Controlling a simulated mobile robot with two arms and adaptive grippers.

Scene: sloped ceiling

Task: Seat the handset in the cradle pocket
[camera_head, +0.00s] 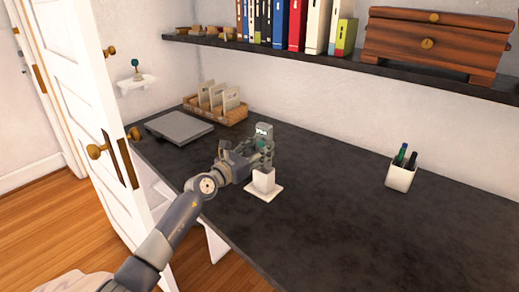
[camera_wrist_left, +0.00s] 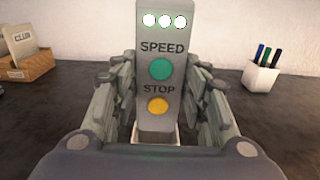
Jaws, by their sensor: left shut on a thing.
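The handset (camera_wrist_left: 161,52) is a grey upright block with white lights, a green button under "SPEED" and a yellow button under "STOP". It also shows in the head view (camera_head: 264,130). My left gripper (camera_wrist_left: 160,95) is shut on it, one finger on each side. The white cradle (camera_head: 264,180) stands on the dark desk on a flat base plate. The handset is above the cradle in the head view. In the left wrist view the cradle rim (camera_wrist_left: 155,139) shows around the handset's lower end. I cannot tell how deep the lower end sits. My right gripper is not in view.
A white pen cup (camera_head: 400,177) stands to the right on the desk (camera_head: 330,210). A shelf hangs above.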

